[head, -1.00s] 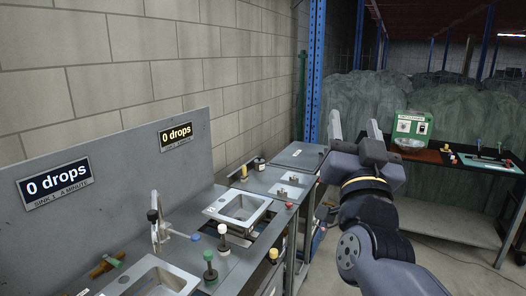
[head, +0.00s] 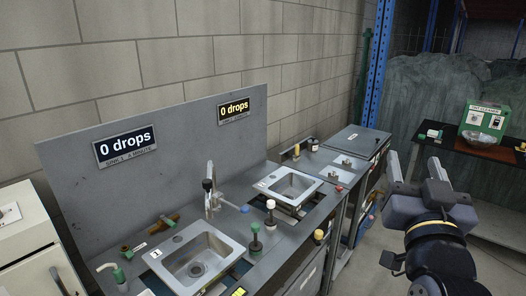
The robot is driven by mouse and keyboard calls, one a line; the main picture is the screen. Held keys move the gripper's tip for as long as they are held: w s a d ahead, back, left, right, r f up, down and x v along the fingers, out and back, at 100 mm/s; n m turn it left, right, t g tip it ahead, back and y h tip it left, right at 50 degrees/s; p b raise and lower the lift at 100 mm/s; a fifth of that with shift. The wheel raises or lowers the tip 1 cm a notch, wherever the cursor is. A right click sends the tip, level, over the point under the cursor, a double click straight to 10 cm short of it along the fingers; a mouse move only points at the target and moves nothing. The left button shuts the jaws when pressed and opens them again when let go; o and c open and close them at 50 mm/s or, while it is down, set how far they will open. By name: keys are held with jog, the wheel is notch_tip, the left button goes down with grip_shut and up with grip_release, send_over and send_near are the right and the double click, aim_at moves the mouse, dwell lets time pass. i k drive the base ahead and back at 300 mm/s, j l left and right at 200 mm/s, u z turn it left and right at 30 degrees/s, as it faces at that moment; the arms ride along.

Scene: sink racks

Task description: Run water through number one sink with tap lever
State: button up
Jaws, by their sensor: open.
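The near sink (head: 228,243) is a steel basin with a "1" label on its left rim. Behind it stands an upright metal tap (head: 209,190) with a black part on it. A lever with a blue tip (head: 244,209) reaches out to the right from the tap's foot. No water shows in the basin. The display for sink 1 (head: 125,145) on the grey back panel reads "0 drops". My gripper (head: 414,167) is open and empty at the right, pointing up, well apart from the sink and the tap.
A second sink (head: 313,181) lies farther along the bench, under another "0 drops" display (head: 234,110). A green-topped knob (head: 255,228) and a cream-topped knob (head: 270,205) stand between the sinks. A white cabinet (head: 22,228) is at left. A black table (head: 462,147) is at right.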

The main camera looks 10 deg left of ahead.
aim_at(244, 209)
jog(key=u, duration=1.4)
jog(key=z, duration=0.5)
jog(key=i+l, duration=0.25)
jog(key=i, duration=0.2)
jog(key=i+l, duration=0.2)
jog(key=i, duration=0.2)
jog(key=i+l, duration=0.25)
jog(key=i, duration=0.2)
